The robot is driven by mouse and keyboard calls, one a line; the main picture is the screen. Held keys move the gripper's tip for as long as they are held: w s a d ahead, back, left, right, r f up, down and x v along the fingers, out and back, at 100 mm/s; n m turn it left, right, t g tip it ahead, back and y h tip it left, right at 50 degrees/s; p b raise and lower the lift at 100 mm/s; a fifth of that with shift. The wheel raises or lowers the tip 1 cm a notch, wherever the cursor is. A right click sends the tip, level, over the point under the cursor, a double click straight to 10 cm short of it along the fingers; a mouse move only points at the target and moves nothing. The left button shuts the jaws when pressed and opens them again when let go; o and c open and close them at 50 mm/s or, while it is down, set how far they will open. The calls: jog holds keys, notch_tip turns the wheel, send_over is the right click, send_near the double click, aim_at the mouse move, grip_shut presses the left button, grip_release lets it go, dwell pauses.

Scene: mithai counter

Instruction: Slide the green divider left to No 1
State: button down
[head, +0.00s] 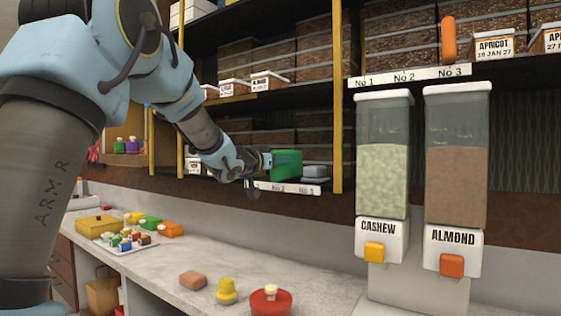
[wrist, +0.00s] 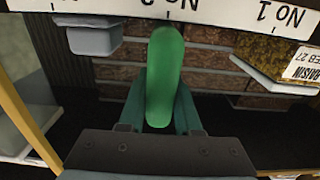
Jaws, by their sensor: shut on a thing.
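The green divider (head: 287,165) stands on the lower shelf, just behind the shelf-edge label strip (head: 288,188). My gripper (head: 268,160) is shut on it. In the wrist view the divider (wrist: 165,70) is upright between my gripper's fingers (wrist: 160,110), and its front end is close to the No 2 mark (wrist: 168,4). That view is upside down, so the No 1 mark (wrist: 284,14) shows at its right. In the head view No 1 is hidden by my arm; No 2 and No 3 show near the divider.
A grey box (head: 314,171) stands just right of the divider. On the No 1 side is a white labelled tub (wrist: 275,78), with a gap between it and the divider. A yellow post (head: 338,100) bounds the right. An orange divider (head: 449,38) is on another shelf.

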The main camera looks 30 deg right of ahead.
dwell(0.8)
jog(key=w+a+p, duration=0.1)
jog(key=w, duration=0.1)
jog(key=w+a+p, duration=0.1)
jog(key=w+a, duration=0.1)
jog(key=w, duration=0.1)
jog(key=w+a+p, duration=0.1)
jog(key=w, duration=0.2)
jog(key=shift+w+a+r, duration=0.1)
jog(key=shift+a, duration=0.2)
jog(key=c, duration=0.6)
grip_release()
jog(key=shift+w, duration=0.1)
jog(key=b+v, duration=0.3)
jog(key=v, duration=0.8)
jog(key=shift+w, duration=0.1)
